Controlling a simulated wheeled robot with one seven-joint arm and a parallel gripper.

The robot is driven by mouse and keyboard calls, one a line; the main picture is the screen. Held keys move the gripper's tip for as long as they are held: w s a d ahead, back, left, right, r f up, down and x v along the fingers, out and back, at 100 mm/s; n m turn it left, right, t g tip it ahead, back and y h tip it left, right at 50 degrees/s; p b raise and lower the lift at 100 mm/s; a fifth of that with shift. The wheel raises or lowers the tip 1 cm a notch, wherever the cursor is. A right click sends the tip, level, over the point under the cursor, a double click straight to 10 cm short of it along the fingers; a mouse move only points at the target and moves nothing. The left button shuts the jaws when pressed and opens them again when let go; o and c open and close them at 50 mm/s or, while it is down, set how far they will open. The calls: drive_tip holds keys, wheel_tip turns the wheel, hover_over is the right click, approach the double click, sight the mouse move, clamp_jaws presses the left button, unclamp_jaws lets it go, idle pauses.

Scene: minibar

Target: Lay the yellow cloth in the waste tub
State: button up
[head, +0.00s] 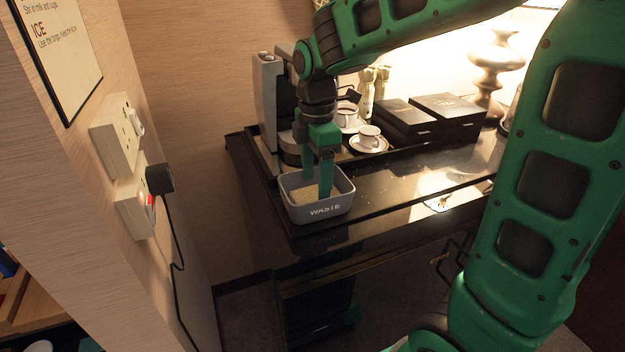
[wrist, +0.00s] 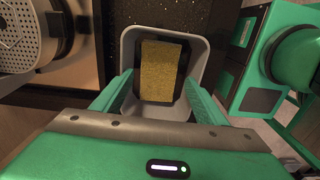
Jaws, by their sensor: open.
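The waste tub (head: 322,211) is a grey open box marked "WASTE" at the left front corner of the dark counter. The yellow cloth (wrist: 163,72) lies in the tub, flat and folded to a rectangle, in the wrist view; a dark area borders it. In the head view the cloth (head: 304,194) shows partly behind my fingers. My gripper (head: 318,192) points down over the tub with its fingertips at about rim height. In the wrist view the fingers of my gripper (wrist: 160,88) stand wide apart on either side, with nothing between them. The tub's rim (wrist: 205,60) surrounds the cloth.
A coffee machine (head: 266,100) stands behind the tub. White cups on saucers (head: 368,141) and black boxes (head: 447,108) stand to the right on a tray. A wall with sockets (head: 116,135) is at the left.

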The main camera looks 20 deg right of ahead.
sight(316, 193)
wheel_tip(316, 193, up, 11)
drive_tip(key=shift+f, duration=0.2)
drive_tip(key=shift+w, duration=0.1)
idle(0.6)
